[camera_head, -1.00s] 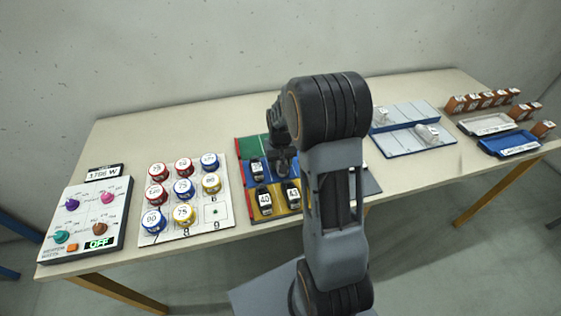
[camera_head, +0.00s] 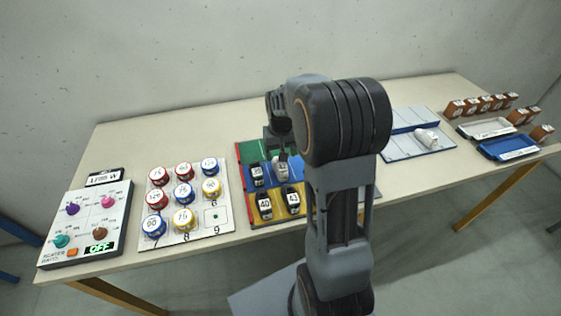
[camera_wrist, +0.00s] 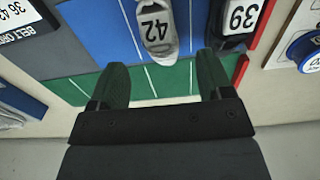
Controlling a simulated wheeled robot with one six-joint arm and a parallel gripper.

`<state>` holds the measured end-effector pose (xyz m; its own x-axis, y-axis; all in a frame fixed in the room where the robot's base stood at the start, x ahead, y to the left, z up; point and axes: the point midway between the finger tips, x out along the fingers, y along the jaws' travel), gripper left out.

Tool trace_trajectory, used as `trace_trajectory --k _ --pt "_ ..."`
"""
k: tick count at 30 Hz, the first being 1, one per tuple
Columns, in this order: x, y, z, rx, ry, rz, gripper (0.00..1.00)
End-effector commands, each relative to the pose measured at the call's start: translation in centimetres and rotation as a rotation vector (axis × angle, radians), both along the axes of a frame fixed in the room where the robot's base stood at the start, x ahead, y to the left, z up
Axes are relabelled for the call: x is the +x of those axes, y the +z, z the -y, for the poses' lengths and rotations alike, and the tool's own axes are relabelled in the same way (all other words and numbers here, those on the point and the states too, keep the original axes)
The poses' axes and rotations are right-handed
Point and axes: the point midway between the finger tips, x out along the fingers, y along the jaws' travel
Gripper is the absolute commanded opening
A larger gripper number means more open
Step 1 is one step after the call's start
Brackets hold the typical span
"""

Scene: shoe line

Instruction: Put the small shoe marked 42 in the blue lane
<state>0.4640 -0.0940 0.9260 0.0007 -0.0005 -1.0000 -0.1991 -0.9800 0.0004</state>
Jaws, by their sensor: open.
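The pale grey shoe marked 42 (camera_wrist: 157,30) lies in the blue lane (camera_wrist: 105,30) in the wrist view. It also shows in the head view (camera_head: 282,172), beside the black shoe marked 39 (camera_wrist: 236,20). My gripper (camera_wrist: 162,80) is open and empty, with its two green fingers apart over the green lane (camera_wrist: 150,82). The shoe's end lies ahead of the gap between the fingers, clear of both. In the head view my gripper (camera_head: 278,142) is just behind the shoe, partly hidden by my arm.
Black shoes marked 40 (camera_head: 264,206) and 43 (camera_head: 292,201) stand in the yellow lane. A board of numbered round tins (camera_head: 214,216) is to the left, with a knob panel (camera_head: 112,222) beyond it. A grey-blue tray (camera_head: 400,147) holding a white shoe (camera_head: 427,138) is to the right.

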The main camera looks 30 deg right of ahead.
Motion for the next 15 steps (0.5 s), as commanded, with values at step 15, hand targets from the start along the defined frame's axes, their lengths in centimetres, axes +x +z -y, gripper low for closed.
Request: trace_trajectory --k 15 --pt "-1.9 6.8 -1.8 -0.008 0.029 0.04 0.73"
